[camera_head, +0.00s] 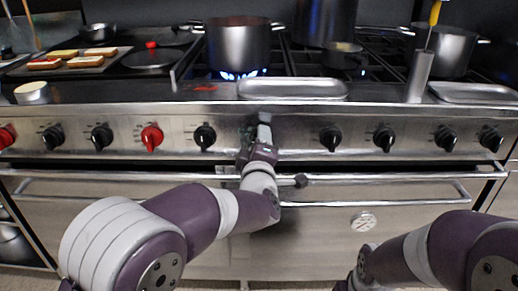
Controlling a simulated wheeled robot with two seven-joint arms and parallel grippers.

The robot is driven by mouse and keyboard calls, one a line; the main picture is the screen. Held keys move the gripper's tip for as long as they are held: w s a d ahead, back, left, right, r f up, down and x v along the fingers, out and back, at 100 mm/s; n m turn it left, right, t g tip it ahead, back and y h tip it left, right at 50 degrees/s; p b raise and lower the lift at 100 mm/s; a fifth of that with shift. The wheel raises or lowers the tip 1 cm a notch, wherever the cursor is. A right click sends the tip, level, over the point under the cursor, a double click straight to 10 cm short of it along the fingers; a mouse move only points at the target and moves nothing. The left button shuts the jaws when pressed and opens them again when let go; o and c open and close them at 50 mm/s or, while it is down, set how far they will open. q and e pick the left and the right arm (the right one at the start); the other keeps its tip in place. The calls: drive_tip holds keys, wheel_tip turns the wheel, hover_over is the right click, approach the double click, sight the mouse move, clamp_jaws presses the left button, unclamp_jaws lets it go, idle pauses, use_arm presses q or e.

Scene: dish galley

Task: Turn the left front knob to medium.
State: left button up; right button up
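A row of knobs runs along the steel front panel (290,128) of the range. Black knobs (204,137) sit left of my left gripper, with a red knob (152,137) among them. More black knobs (330,138) sit to the right. My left gripper (262,128) reaches up to the panel between these two groups. It covers that part of the panel, so a knob there would be hidden. I cannot tell whether its fingers are open, shut or touching anything. My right arm shows at the lower right; its gripper is out of view.
A steel pot (238,48) stands over a blue flame at the back. A shallow metal tray (292,88) lies on the front ledge above the gripper. Oven handle bars (400,178) run below the panel. A metal cylinder (419,76) stands to the right.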

idle(0.3)
use_arm(q)
drive_tip(key=o, duration=1)
drive_tip(key=s+p, duration=0.2)
drive_tip(key=s, duration=1)
drive_tip(key=shift+s+p, duration=0.35)
drive_tip(key=shift+p, duration=0.05)
